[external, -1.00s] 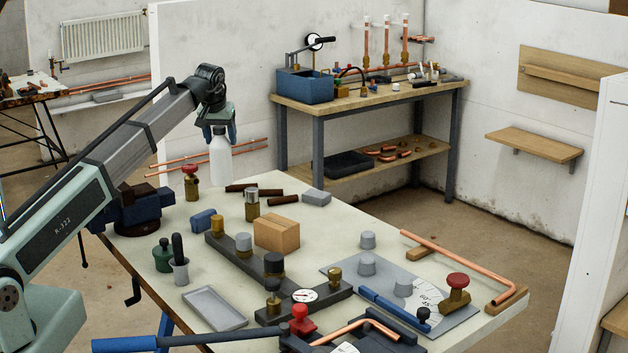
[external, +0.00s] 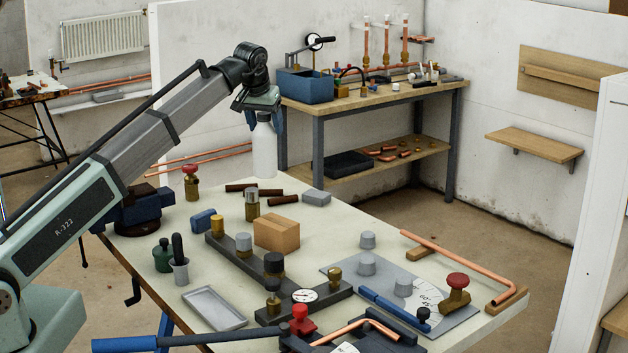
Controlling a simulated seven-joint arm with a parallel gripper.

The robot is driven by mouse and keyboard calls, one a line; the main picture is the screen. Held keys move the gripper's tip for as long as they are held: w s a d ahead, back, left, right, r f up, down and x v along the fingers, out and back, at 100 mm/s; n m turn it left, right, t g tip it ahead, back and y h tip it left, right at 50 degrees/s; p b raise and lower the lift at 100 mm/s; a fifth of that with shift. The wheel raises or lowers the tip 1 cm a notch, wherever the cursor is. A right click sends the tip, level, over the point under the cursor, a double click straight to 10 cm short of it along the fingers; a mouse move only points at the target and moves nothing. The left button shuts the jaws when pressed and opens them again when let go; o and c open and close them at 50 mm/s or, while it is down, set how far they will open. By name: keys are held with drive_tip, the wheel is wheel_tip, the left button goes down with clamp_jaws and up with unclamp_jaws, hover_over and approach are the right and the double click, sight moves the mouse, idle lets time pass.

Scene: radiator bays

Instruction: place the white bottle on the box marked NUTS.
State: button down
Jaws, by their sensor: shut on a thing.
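My gripper (external: 262,115) is shut on the white bottle (external: 264,150) near its top. The bottle hangs upright in the air above the far end of the workbench. A plain brown cardboard box (external: 277,233) stands on the workbench, below and slightly right of the bottle in the picture. No marking can be read on its visible faces, so I cannot tell whether it is the box marked NUTS. The bottle and this box are apart.
The pale workbench (external: 340,216) holds a dark manifold with a gauge (external: 304,296), a brass bottle-like fitting (external: 252,206), a red-topped valve (external: 191,183), dark pipe pieces (external: 283,201) and a grey block (external: 316,197). A grey tray (external: 214,308) lies at the front left.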

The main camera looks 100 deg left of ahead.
drive_tip(key=w+d+r+m, duration=0.2)
drive_tip(key=w+d+r, duration=0.2)
drive_tip(key=w+d, duration=0.4)
drive_tip(key=s+d+f, duration=0.2)
drive_tip(key=d+f, duration=0.3)
drive_tip(key=f, duration=0.5)
drive_tip(key=shift+s+f+t, duration=0.3)
drive_tip(key=shift+s+t, duration=0.1)
drive_tip(key=shift+c, duration=0.8)
unclamp_jaws()
drive_tip(key=shift+f, duration=0.15)
drive_tip(key=v, duration=1.2)
